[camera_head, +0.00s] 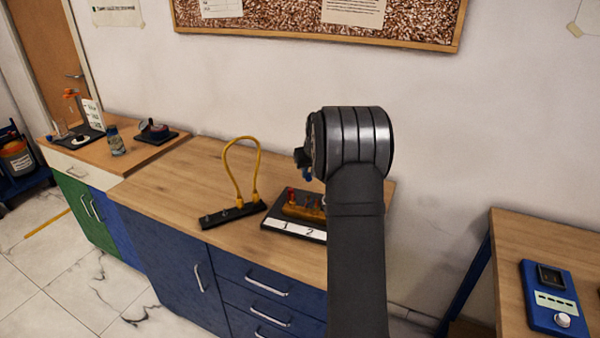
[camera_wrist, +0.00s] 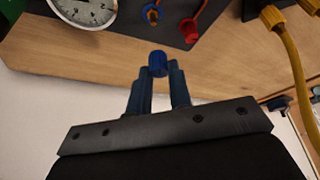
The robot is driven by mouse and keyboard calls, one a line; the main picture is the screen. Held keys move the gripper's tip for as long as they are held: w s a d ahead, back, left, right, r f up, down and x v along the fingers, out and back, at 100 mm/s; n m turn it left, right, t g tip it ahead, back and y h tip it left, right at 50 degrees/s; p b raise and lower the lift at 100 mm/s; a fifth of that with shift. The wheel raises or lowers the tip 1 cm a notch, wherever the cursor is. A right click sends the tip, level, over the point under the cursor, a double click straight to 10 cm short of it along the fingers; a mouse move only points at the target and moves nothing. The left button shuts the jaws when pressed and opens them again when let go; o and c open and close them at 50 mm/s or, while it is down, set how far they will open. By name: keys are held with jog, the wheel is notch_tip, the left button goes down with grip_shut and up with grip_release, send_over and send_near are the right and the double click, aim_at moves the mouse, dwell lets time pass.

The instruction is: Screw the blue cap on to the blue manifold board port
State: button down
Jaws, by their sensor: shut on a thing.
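My gripper (camera_wrist: 157,75) is shut on a small blue cap (camera_wrist: 157,58), which sits between its fingertips. In the head view my gripper (camera_head: 304,160) is small and partly hidden by my wrist, with a bit of blue below it. The dark manifold board (camera_head: 285,222) lies on the wooden counter below, its right part hidden by my arm. In the wrist view a blue port (camera_wrist: 152,15) with orange on it shows on the board, near a red cap or fitting (camera_wrist: 189,30). The held cap is apart from the blue port.
A white dial gauge (camera_wrist: 88,10) is beside the blue port. A yellow hose (camera_head: 240,165) loops up from a black strip (camera_head: 230,215) left of the board. The counter (camera_head: 180,190) is clear left of the strip. A blue meter (camera_head: 555,300) lies on the right table.

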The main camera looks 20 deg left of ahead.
jog(key=shift+f, duration=0.15)
send_over(309, 200)
jog(key=shift+a+f, duration=0.1)
jog(key=shift+f, duration=2.4)
jog(key=shift+f, duration=0.15)
jog(key=shift+f, duration=1.05)
jog(key=shift+f, duration=0.15)
jog(key=m+h, duration=0.1)
jog(key=m, duration=0.3)
jog(key=shift+m+t+h, duration=0.4)
jog(key=shift+m, duration=0.4)
